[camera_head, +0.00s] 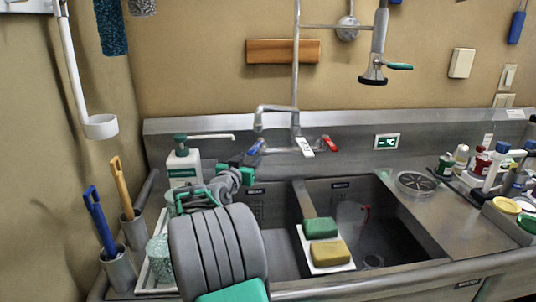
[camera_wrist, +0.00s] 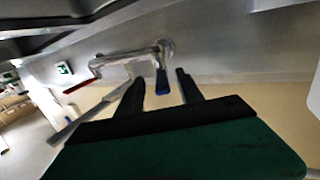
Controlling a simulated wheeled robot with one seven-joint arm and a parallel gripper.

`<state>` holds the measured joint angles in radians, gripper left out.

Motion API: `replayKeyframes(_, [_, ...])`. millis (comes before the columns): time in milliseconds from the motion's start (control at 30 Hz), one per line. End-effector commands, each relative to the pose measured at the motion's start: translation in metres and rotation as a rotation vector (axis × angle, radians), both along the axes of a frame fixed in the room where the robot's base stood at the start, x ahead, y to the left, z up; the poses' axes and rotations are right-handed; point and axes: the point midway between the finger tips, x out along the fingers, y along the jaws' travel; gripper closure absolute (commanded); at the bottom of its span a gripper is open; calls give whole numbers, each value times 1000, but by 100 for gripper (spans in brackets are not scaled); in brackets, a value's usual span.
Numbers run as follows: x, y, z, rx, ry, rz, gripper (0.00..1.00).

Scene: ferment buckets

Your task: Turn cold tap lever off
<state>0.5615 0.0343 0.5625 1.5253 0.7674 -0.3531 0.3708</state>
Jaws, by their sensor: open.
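The blue-handled tap lever (camera_head: 256,147), the cold one by its colour, sits at the left of the wall faucet (camera_head: 290,132). A white lever (camera_head: 304,147) and a red lever (camera_head: 330,143) are to its right. In the wrist view the blue lever (camera_wrist: 162,86) shows between the two dark fingers of my gripper (camera_wrist: 160,76), with a gap on each side. My gripper is open and appears not to touch it. In the head view my gripper (camera_head: 238,170) is just below and left of the blue lever, partly hidden by my arm.
A double sink (camera_head: 400,225) lies below the faucet, with a green sponge (camera_head: 320,227) and a yellow sponge (camera_head: 330,252) at its divider. A soap bottle (camera_head: 184,165) stands left of my gripper. A spray head (camera_head: 373,72) hangs above. Bottles crowd the right counter.

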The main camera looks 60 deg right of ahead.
Motion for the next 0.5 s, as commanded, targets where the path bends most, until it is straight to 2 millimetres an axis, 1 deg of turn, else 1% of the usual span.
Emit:
replayKeyframes(67, [1,5,9,-38,-14,-8,56])
replayKeyframes(167, [-1,1,15,-58,-20,-18,56])
replayKeyframes(267, [1,-13,16,-58,-19,-23,56])
replayKeyframes(400, [8,-40,16,-57,-19,-23,56])
replayKeyframes(500, [13,-57,15,-56,-19,-22,56])
